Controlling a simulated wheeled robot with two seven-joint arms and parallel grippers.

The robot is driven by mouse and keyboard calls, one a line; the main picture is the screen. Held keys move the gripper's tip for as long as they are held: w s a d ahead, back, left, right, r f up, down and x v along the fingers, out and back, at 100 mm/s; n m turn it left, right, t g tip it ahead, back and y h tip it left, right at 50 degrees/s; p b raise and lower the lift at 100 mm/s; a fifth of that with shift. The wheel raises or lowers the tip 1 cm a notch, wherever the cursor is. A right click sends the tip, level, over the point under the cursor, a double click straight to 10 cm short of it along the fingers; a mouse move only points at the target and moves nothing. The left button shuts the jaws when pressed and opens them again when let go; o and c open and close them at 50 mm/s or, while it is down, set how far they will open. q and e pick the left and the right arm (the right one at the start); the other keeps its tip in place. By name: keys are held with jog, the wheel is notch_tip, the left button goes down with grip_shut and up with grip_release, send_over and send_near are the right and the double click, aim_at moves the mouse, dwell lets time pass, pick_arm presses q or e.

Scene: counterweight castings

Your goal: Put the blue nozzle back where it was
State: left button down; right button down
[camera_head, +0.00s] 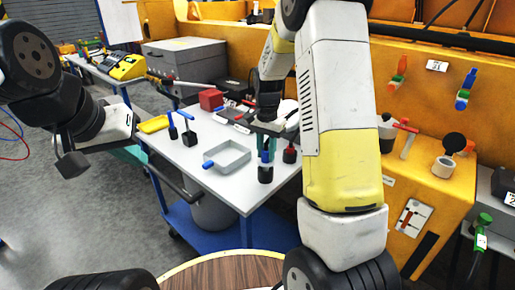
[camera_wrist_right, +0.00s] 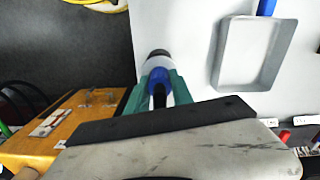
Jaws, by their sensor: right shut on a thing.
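My right gripper (camera_head: 267,143) is shut on the blue nozzle (camera_head: 265,157), above the front part of the grey table. The nozzle points down, and its lower end is a dark cylinder. In the right wrist view the nozzle (camera_wrist_right: 158,78) sits between the green fingers of the gripper (camera_wrist_right: 157,90), with a pale band and dark end beyond them. I cannot tell whether the dark end touches the table. My left gripper (camera_head: 72,163) hangs over the floor left of the table, away from every object; its jaw opening does not show clearly.
A grey tray with a blue handle (camera_head: 230,153) lies left of the nozzle. Blue- and red-handled black weights (camera_head: 188,137), a red box (camera_head: 211,99) and a yellow tray (camera_head: 154,124) are on the table (camera_head: 215,185).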

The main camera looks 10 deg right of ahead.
jog(key=shift+f, duration=0.85)
jog(key=shift+f, duration=0.3)
jog(key=c, duration=1.1)
grip_release()
